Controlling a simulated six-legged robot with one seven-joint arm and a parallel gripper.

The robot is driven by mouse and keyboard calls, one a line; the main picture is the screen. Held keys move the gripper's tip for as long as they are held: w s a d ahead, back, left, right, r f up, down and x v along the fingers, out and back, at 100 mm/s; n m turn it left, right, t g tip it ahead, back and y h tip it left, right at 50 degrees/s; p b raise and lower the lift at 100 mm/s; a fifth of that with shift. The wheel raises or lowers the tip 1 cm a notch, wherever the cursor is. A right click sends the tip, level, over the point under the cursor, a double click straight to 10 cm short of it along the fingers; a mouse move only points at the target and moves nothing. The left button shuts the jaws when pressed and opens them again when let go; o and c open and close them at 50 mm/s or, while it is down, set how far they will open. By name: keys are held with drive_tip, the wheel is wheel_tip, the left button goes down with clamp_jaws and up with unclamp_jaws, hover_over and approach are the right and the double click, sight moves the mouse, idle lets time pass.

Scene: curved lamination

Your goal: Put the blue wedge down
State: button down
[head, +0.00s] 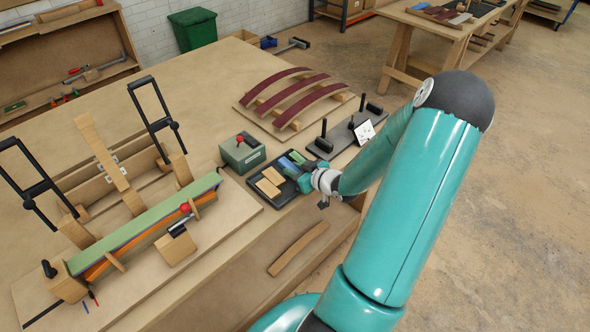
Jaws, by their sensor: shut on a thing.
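My gripper (303,171) is low over the right side of this tray and is shut on the blue wedge. The fingers are small and partly hidden, so I cannot tell whether the wedge touches the tray floor. Tan wedges (269,185) lie in the front part of the tray.
A green box with a red knob (242,153) stands left of the tray. A black plate with upright posts (345,137) lies behind it. A clamped lamination jig (140,225) fills the left. Dark red curved strips (300,97) stand at the back.

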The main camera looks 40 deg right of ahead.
drive_tip(key=shift+f, duration=0.15)
drive_tip(key=shift+f, duration=0.1)
drive_tip(key=c, duration=1.2)
unclamp_jaws()
drive_tip(key=v, duration=1.3)
drive_tip(key=shift+s+r, duration=0.2)
drive_tip(key=shift+s, duration=0.1)
